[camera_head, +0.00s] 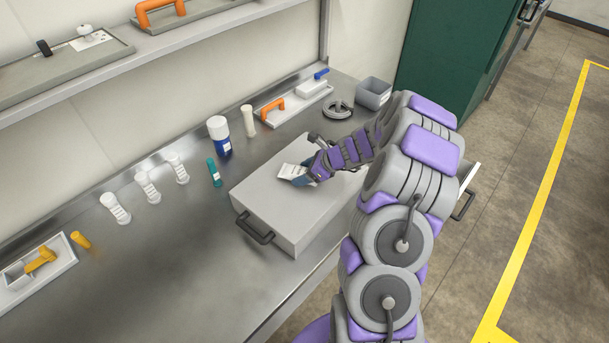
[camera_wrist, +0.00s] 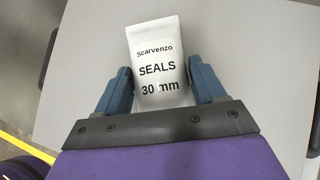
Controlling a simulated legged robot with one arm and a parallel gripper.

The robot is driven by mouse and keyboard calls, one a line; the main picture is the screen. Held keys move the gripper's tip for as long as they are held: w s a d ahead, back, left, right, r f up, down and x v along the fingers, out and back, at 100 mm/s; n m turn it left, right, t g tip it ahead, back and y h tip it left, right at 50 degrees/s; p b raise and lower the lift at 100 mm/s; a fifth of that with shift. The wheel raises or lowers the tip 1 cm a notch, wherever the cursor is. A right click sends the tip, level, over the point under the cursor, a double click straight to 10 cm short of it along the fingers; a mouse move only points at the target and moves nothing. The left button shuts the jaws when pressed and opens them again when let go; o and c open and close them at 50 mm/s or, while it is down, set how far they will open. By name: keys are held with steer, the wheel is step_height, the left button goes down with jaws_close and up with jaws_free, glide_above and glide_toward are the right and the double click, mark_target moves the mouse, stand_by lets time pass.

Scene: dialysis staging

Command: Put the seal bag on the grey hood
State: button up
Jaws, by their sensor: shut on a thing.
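The seal bag (camera_wrist: 157,62) is a white pouch with the print "SEALS 30 mm". My gripper (camera_wrist: 160,85) is shut on it, with one blue finger on each side. In the head view the bag (camera_head: 290,171) shows at the tip of my gripper (camera_head: 300,176), over the top of the grey hood (camera_head: 265,192). The hood is a light grey box with dark handles, standing on the steel bench. In the wrist view the hood's top (camera_wrist: 240,50) fills the area behind the bag. I cannot tell whether the bag touches the hood.
On the steel bench (camera_head: 190,270) stand a blue and white bottle (camera_head: 219,136), a teal tube (camera_head: 214,172) and several white containers. A tray with an orange handle (camera_head: 272,107) and a grey bin (camera_head: 373,93) are at the back. The hood's top left of the bag is clear.

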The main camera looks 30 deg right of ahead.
steer(key=shift+f, duration=0.4)
steer(key=shift+d+r, duration=0.1)
steer(key=o, duration=1.1)
steer(key=shift+d, duration=0.3)
steer(key=shift+c, duration=0.2)
steer(key=shift+a, duration=0.15)
